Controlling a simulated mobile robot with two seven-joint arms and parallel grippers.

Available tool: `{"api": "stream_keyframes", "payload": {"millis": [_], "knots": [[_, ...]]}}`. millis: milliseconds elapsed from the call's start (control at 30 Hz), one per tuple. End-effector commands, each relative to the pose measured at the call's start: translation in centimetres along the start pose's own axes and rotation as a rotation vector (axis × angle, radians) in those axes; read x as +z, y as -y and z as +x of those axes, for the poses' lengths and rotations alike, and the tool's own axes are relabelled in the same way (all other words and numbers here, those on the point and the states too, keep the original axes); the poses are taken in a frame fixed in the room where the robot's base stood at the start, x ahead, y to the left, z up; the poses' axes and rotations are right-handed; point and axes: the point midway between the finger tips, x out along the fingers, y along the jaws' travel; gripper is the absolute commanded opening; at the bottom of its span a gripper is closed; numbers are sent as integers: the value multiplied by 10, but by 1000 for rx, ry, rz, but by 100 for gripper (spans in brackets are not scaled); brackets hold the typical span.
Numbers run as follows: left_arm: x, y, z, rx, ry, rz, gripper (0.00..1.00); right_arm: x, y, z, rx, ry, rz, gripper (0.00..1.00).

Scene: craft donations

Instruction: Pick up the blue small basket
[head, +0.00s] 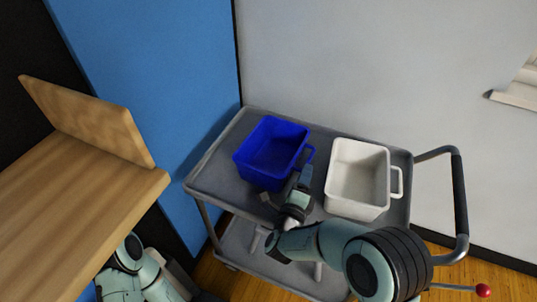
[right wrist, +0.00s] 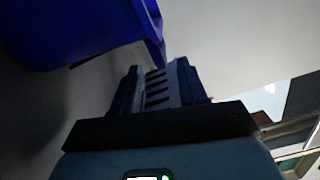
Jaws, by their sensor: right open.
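The blue small basket (head: 262,164) is empty and stands upright on the left part of the grey cart's top. Its handle is on the right side, facing the white basket. My right gripper (head: 303,175) is open, low beside the basket's right side, near the handle. In the right wrist view, the blue basket (right wrist: 70,30) fills the upper left, and its handle (right wrist: 152,28) lies just beyond the open fingers (right wrist: 160,85). Nothing shows between the fingers. Part of my left arm shows at the lower left of the head view, but its gripper is not visible.
A white basket (head: 344,203) stands close on the right of my right gripper on the same cart (head: 225,160). The cart's push handle (head: 459,190) is at the right. A wooden table (head: 60,215) is at the left. Walls stand behind the cart.

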Motion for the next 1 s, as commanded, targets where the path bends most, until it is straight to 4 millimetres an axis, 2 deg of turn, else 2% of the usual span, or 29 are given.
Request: {"api": "stream_keyframes", "payload": {"millis": [433, 733, 867, 1000], "knots": [[2, -1, -4, -2, 5, -1, 87, 2, 3, 58, -2, 2, -2, 42], [2, 0, -4, -2, 5, -2, 87, 2, 2, 63, 0, 3, -3, 42], [2, 0, -4, -2, 5, -2, 87, 2, 3, 63, 0, 3, -3, 0], [2, 0, -4, -2, 5, -2, 87, 2, 4, 63, -2, 3, -1, 0]]}}
